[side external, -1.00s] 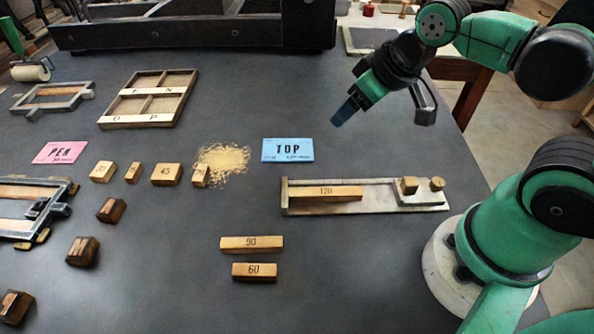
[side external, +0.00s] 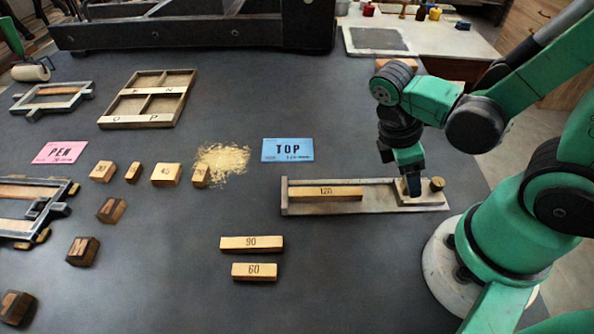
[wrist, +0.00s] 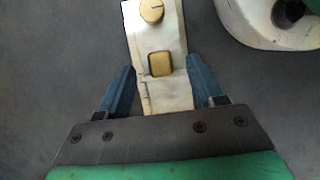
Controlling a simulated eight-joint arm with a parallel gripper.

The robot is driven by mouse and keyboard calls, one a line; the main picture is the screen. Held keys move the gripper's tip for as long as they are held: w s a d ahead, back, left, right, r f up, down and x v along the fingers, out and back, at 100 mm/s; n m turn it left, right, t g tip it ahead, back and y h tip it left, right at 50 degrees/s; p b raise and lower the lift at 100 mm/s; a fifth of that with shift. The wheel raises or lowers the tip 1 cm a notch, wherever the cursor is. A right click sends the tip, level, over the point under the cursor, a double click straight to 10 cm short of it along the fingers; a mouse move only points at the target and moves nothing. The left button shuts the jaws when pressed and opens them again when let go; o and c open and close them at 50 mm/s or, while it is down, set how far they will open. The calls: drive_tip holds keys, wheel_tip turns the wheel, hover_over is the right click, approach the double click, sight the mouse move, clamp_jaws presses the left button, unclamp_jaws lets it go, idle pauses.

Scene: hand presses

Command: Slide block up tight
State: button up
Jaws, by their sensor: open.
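A long metal tray (side external: 300,208) lies right of centre, with a wooden block marked 120 (side external: 340,193) at its left end. A flat sliding plate (side external: 432,197) sits at its right end, with a round brass knob (side external: 437,184). In the wrist view the plate carries a square brass-coloured knob (wrist: 160,64) and the round knob (wrist: 151,10). My gripper (side external: 413,190) is down at the plate and hides the square knob in the side view. In the wrist view my gripper (wrist: 161,68) is open, one blue finger on each side of the square knob.
Blocks marked 90 (side external: 252,243) and 60 (side external: 254,271) lie in front of the tray. A blue TOP card (side external: 287,150) lies behind it, beside a sawdust-like patch (side external: 222,160). A divided wooden case (side external: 148,98) stands at the back left. The table right of the 90 and 60 blocks is clear.

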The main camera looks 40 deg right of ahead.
drive_tip(key=shift+s+d+f, duration=0.2)
drive_tip(key=shift+s+f, duration=0.05)
drive_tip(key=shift+f, duration=0.4)
clamp_jaws()
idle(1.2)
